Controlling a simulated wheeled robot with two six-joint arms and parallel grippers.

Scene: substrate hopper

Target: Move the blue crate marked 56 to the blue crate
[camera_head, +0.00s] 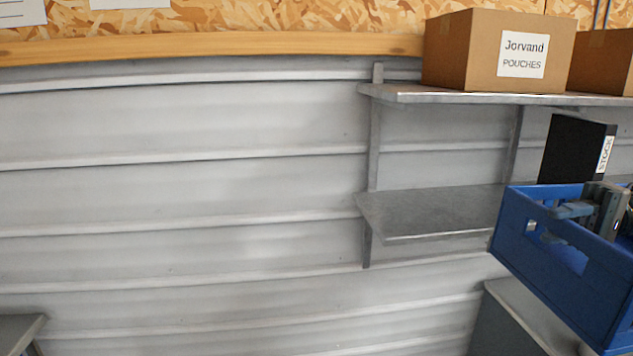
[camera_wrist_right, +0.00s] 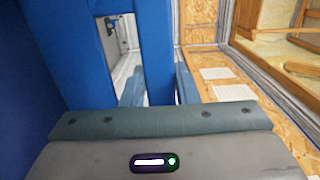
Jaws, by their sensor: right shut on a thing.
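A blue crate (camera_head: 570,265) is at the right edge of the head view, partly cut off by the frame. It is tilted in the picture, and no number shows on its visible sides. My right gripper (camera_head: 578,211) is shut on the crate's upper rim. In the right wrist view, the blue crate wall (camera_wrist_right: 154,50) runs between the fingers of my right gripper (camera_wrist_right: 158,88). I cannot make out a second blue crate. My left gripper is not in view.
A grey wall shelf (camera_head: 430,212) stands behind the crate, its lower board mostly bare. A cardboard box (camera_head: 480,55) labelled Jorvand Pouches sits on the top board. A black binder (camera_head: 572,150) stands behind the crate. A grey surface (camera_head: 530,310) lies below it.

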